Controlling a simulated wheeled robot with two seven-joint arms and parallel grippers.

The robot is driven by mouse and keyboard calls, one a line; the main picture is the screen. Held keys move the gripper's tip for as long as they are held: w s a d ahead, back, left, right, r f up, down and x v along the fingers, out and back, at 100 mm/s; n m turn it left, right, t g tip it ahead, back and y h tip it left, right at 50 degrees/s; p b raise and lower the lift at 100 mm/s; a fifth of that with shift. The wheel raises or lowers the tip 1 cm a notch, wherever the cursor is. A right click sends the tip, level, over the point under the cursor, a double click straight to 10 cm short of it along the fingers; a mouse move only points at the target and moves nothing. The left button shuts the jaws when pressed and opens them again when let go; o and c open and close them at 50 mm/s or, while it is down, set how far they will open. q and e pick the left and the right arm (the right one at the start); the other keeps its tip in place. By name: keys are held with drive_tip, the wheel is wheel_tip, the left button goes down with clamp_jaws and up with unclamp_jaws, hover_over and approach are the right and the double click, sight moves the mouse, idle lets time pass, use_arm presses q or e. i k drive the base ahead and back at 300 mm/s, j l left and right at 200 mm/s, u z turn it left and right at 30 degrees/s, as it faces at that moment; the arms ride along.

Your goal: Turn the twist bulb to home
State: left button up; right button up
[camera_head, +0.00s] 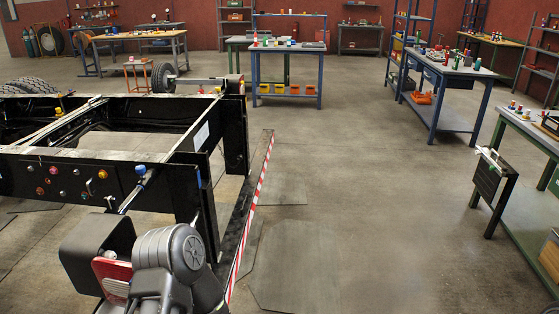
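A black chassis frame (183,188) stands at the left, with several small coloured knobs on its near side. No label shows which one is the twist bulb. Grey and black links of my arm fill the lower left, in front of the chassis. My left gripper's fingertips cannot be made out there. My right gripper is not in view.
A red-and-white striped edge (250,213) runs along the floor right of the chassis. Open concrete floor (370,230) lies beyond it. Workbenches with tools stand at the back, including a blue bench (288,69), and a green bench (538,215) stands at the right.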

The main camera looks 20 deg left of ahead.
sight(111, 254)
drive_tip(key=u, duration=1.8)
